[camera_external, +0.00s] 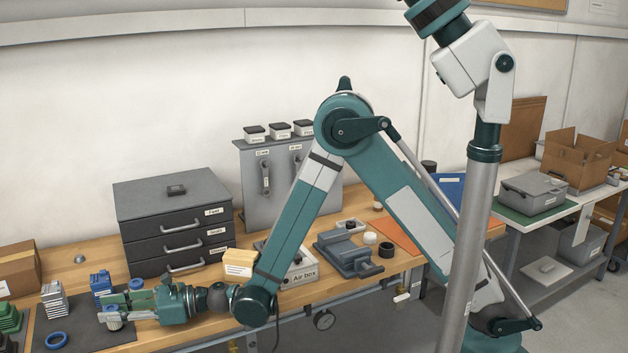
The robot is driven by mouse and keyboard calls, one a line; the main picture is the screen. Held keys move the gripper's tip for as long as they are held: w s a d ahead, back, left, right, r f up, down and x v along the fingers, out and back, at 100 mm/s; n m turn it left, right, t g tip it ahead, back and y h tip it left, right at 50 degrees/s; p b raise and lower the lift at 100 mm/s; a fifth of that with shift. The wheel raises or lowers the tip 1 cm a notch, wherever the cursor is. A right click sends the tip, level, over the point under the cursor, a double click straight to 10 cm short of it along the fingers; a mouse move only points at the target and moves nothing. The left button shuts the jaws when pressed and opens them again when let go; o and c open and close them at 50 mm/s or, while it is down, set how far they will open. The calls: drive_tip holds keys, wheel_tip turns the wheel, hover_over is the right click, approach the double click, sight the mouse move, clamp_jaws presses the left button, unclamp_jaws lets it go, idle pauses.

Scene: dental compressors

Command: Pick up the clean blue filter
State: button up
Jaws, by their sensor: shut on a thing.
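My gripper (108,308) is at the lower left of the external view, low over the dark mat and pointing left. Its fingers are shut on a small round blue-and-pale piece (114,323), which seems to be the blue filter. The fingers hide much of this piece, and I cannot tell whether it touches the mat. A blue ribbed block (101,282) stands just behind the fingertips. A blue ring (57,340) lies flat on the mat to the left of my gripper.
A grey ribbed stack (52,300) and green blocks (10,319) stand to the left. A dark drawer cabinet (178,238) rises behind my gripper. The "Air box" (305,273) and a grey device (350,254) are further right. Bare dark mat (75,325) shows in front.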

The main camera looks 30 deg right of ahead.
sight(111, 308)
drive_tip(key=shift+r+p, duration=1.4)
drive_tip(key=shift+r, duration=3.6)
drive_tip(key=w+d+r+m+t+h, duration=0.2)
drive_tip(key=d+r, duration=0.3)
drive_tip(key=d, duration=0.6)
drive_tip(key=w+d+r+m+t+h, duration=0.2)
drive_tip(key=d+r, duration=0.4)
drive_tip(key=d, duration=0.5)
drive_tip(key=w+d+r+m+t+h, duration=0.2)
drive_tip(key=w+d+r+t, duration=0.3)
drive_tip(key=d, duration=0.6)
drive_tip(key=shift+w+r+m+t, duration=0.3)
drive_tip(key=shift+w+m+t, duration=0.1)
drive_tip(key=shift+m, duration=0.3)
